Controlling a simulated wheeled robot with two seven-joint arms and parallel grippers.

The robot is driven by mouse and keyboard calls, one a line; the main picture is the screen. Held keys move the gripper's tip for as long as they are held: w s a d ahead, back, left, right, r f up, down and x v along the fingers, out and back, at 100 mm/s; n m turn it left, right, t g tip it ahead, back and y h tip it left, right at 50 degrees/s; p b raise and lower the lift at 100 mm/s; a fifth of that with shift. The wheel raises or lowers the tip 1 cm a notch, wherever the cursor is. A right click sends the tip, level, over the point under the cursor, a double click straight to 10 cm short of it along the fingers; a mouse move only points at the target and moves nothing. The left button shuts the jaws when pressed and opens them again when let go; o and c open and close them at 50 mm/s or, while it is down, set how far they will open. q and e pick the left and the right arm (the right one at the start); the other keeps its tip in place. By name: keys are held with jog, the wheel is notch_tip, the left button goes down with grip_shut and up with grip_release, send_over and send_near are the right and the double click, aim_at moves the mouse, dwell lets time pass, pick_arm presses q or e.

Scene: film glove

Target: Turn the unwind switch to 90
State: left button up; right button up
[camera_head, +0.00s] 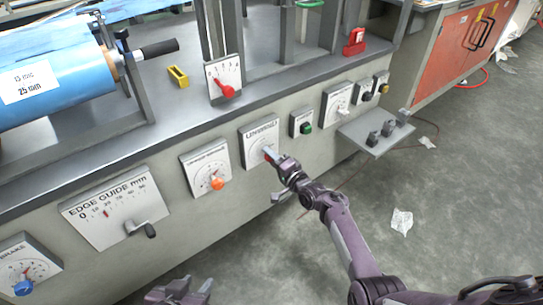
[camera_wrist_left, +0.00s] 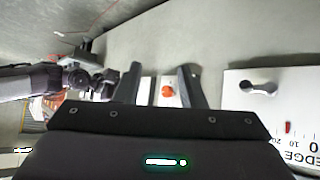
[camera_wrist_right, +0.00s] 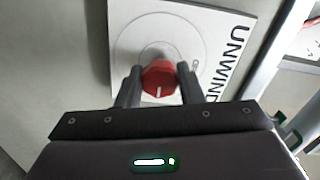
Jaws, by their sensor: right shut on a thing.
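The unwind switch is a red knob (camera_wrist_right: 159,78) with a white pointer line, on a white dial plate (camera_wrist_right: 220,25) marked UNWIND. In the head view its plate (camera_head: 256,132) sits on the machine's front panel. My right gripper (camera_wrist_right: 160,85) has its two fingers on either side of the red knob and is shut on it. In the head view the right gripper (camera_head: 277,160) partly hides the knob. The dial's numbers are mostly unreadable. My left gripper (camera_head: 180,292) is low in front of the panel, away from the switch; its fingers (camera_wrist_left: 160,85) are apart and empty.
An orange knob (camera_head: 217,183) is on the plate left of the unwind plate. The edge guide panel (camera_head: 100,215) with a crank and a blue brake knob (camera_head: 23,286) are further left. A green button (camera_head: 306,128) and a small shelf (camera_head: 365,140) are to the right.

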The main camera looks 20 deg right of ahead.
pick_arm(q)
jog(key=shift+s+a+f+g, duration=0.1)
jog(key=shift+s+f+g, duration=0.2)
jog(key=shift+s+f, duration=0.15)
pick_arm(e)
jog(key=o, duration=1)
jog(key=shift+c, duration=0.2)
jog(key=shift+s+d, duration=0.1)
pick_arm(q)
jog(key=s+a+f+g+y+p, duration=0.2)
jog(key=s+a+g+p, duration=0.1)
jog(key=s, duration=0.1)
jog(key=shift+s+a+f, duration=0.25)
jog(key=shift+a+f, duration=0.1)
pick_arm(e)
jog(key=v, duration=0.7)
jog(key=shift+s, duration=0.25)
